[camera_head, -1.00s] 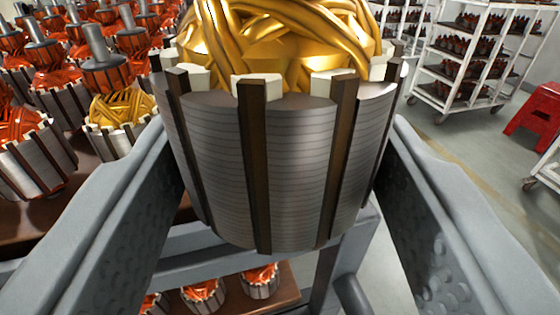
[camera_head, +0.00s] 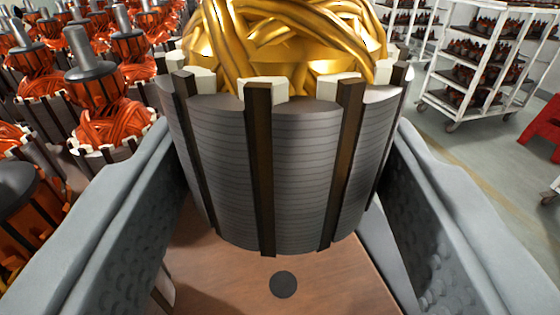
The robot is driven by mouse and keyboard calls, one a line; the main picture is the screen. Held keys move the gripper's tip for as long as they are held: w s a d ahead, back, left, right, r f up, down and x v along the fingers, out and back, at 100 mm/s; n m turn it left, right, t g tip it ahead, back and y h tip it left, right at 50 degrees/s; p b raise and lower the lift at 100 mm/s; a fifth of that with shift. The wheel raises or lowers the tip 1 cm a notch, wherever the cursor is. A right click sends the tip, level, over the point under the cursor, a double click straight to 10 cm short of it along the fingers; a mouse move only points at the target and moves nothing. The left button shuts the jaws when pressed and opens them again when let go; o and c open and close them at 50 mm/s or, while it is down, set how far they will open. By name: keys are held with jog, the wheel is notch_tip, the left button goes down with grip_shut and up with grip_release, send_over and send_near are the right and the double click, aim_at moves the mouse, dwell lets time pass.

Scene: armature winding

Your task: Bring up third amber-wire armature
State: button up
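An amber-wire armature (camera_head: 290,170) fills the middle of the view, with a grey laminated core, dark slot strips and golden windings on top. My gripper (camera_head: 285,185) is shut on it, one finger along each side. The armature is upright and appears raised above a brown wooden surface (camera_head: 240,285) with a dark round spot (camera_head: 284,284). Its top end is cut off by the picture edge. No other amber-wire armature shows now.
Several red-wire armatures (camera_head: 105,125) stand close together on the left, near my left finger. A white wheeled rack (camera_head: 480,60) with shelves of armatures stands at the back right. A red stool (camera_head: 545,130) is at the right edge. Grey floor lies open between.

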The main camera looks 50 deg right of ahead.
aim_at(284, 300)
jog(key=shift+f, duration=1.9)
jog(key=shift+f, duration=1.2)
dwell(0.7)
jog(key=o, duration=1.5)
jog(key=shift+s, duration=0.1)
jog(key=shift+c, duration=0.2)
jog(key=shift+f, duration=0.1)
jog(key=v, duration=1.7)
jog(key=shift+r, duration=0.25)
jog(key=shift+s+a, duration=0.2)
jog(key=shift+a, duration=0.05)
jog(key=v, duration=1.7)
